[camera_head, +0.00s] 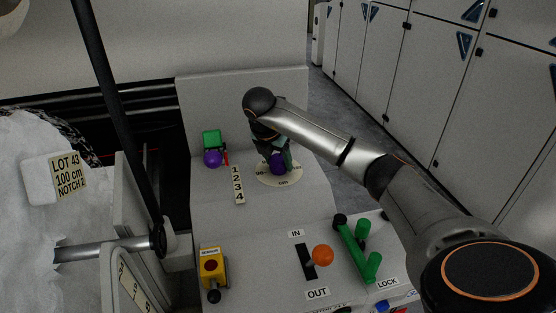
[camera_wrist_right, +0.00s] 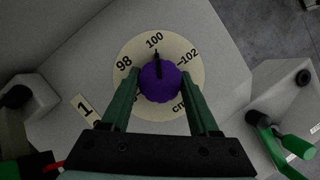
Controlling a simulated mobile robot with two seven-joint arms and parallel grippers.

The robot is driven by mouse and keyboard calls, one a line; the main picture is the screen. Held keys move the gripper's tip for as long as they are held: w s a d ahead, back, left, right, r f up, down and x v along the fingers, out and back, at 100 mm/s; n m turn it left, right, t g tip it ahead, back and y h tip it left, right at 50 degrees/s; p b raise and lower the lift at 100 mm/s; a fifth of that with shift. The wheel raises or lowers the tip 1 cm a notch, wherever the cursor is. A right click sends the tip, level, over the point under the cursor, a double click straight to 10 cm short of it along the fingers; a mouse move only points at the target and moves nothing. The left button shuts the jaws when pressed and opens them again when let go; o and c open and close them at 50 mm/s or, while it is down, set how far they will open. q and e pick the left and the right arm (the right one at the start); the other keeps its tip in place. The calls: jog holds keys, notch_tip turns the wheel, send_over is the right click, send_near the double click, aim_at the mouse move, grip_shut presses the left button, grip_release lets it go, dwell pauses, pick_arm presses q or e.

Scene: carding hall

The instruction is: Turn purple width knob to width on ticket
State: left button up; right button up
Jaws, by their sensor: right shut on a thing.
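The purple width knob (camera_head: 278,168) sits on a round cream dial (camera_head: 280,181) on the grey panel. My right gripper (camera_head: 277,160) reaches down over it. In the right wrist view its two green fingers are shut on the knob (camera_wrist_right: 160,82), one on each side. The knob's black pointer (camera_wrist_right: 157,62) points at the 100 mark, between 98 and 102. A finger partly hides the lowest number on the dial's left. The ticket (camera_head: 68,175) lies on white fibre at the left and reads LOT 43, 100 cm, NOTCH 2. My left gripper is not in view.
Nearer are a yellow box with a red button (camera_head: 211,266), an orange-knobbed IN/OUT lever (camera_head: 322,255) and green LOCK handles (camera_head: 358,249). Cabinets (camera_head: 435,80) line the right.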

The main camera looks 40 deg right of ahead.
jog(key=shift+d+r, duration=0.1)
jog(key=o, duration=1.4)
jog(key=shift+c, duration=0.2)
jog(key=p+v, duration=0.3)
jog(key=v, duration=0.9)
jog(key=shift+r, duration=0.2)
jog(key=shift+f, duration=0.1)
